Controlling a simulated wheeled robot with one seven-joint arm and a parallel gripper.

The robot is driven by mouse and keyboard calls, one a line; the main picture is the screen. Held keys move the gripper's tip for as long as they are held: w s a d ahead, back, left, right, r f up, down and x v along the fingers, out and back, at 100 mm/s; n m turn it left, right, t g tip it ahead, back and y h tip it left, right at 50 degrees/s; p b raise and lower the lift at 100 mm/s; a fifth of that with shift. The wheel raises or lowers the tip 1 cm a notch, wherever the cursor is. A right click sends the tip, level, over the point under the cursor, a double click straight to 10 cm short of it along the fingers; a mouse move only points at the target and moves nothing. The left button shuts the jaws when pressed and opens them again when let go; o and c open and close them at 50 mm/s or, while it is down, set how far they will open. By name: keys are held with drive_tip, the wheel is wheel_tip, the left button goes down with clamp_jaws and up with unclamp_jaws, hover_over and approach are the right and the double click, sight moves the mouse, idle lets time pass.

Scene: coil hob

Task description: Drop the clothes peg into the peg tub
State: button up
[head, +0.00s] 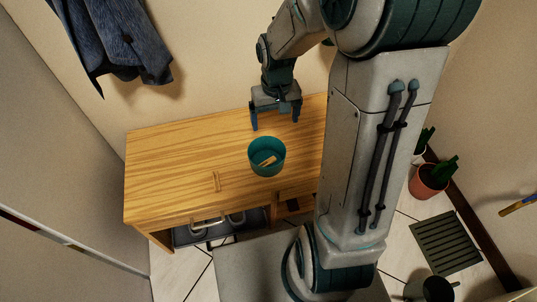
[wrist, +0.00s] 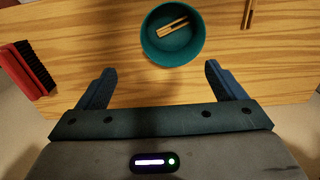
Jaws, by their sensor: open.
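A wooden clothes peg (head: 267,161) lies inside the round teal peg tub (head: 280,150), slanting across its floor. The peg (wrist: 172,27) and the tub (wrist: 168,58) also show in the wrist view, beyond my fingertips. My gripper (head: 275,121) is open and empty, above the table on the far side of the tub. Its two blue fingers (wrist: 160,72) are spread wide in the wrist view and apart from the tub. A second slim wooden piece, like a peg (head: 216,182), lies on the table left of the tub; it is partly cut off in the wrist view (wrist: 248,14).
The tub stands on a wooden table (head: 165,160), clear at its left. A red brush (wrist: 25,70) lies at the left in the wrist view. A blue jacket (head: 115,40) hangs on the wall; potted plants (head: 430,180) stand on the floor at right.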

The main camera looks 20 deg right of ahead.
wheel_tip(320, 180, up, 8)
drive_tip(key=p, duration=0.1)
drive_tip(key=shift+f+p, duration=0.2)
drive_tip(key=shift+p, duration=0.15)
drive_tip(key=s+r+t+p, duration=0.1)
drive_tip(key=s+r+p, duration=0.3)
drive_tip(key=r+p, duration=0.3)
drive_tip(key=s+r+t+p, duration=0.1)
drive_tip(key=s+r+p, duration=0.4)
drive_tip(key=r, duration=0.6)
drive_tip(key=s+r+p, duration=0.4)
drive_tip(key=r+p, duration=0.5)
drive_tip(key=shift+s+a+r+t+p, duration=0.25)
drive_tip(key=shift+s+r+t+p, duration=0.05)
drive_tip(key=shift+s+t+p, duration=0.1)
drive_tip(key=shift+w+f, duration=0.1)
